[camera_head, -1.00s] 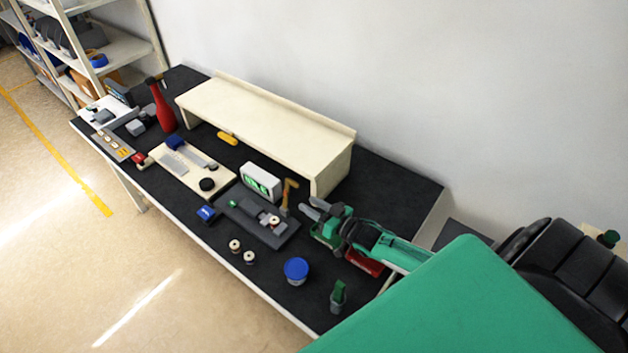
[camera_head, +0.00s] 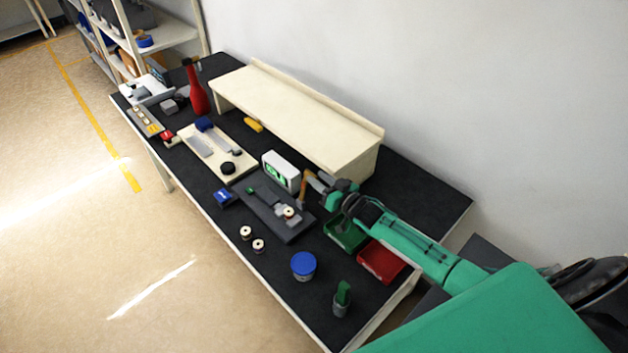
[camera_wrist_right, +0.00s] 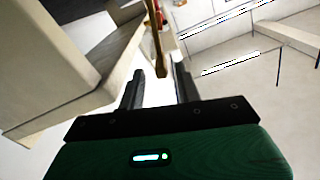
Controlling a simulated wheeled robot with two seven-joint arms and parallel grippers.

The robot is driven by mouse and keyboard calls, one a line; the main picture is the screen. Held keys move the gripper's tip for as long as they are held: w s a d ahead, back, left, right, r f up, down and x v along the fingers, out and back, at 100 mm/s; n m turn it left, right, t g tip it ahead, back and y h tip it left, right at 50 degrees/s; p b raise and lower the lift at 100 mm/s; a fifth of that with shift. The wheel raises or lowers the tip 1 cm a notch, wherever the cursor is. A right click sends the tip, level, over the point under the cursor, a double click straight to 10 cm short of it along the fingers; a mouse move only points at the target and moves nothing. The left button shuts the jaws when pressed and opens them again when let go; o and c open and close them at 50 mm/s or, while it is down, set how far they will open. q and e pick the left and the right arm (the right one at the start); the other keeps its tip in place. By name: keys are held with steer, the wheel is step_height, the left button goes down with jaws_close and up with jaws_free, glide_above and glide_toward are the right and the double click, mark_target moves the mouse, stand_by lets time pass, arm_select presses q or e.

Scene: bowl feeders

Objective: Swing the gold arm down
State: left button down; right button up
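The gold arm (camera_head: 303,188) stands upright at the back edge of a dark grey fixture plate (camera_head: 267,217), beside a white box with a green display (camera_head: 281,171). My right gripper (camera_head: 314,181) is at the gold arm's upper part, coming from the right. In the right wrist view the gold arm (camera_wrist_right: 156,45) hangs down from the top edge, with its end between the two fingertips (camera_wrist_right: 157,74). The fingers are apart, with a visible gap on each side of it. Whether either finger touches it I cannot tell. My left gripper is not in view.
A cream raised shelf (camera_head: 300,115) stands close behind the gold arm. A green bin (camera_head: 345,235) and a red bin (camera_head: 381,262) lie under my right arm. A blue-lidded tub (camera_head: 303,265) and two small spools (camera_head: 252,239) are in front.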

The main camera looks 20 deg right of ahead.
steer(key=shift+b+x, duration=0.45)
steer(key=shift+x, duration=0.95)
steer(key=shift+a, duration=0.15)
jaws_close()
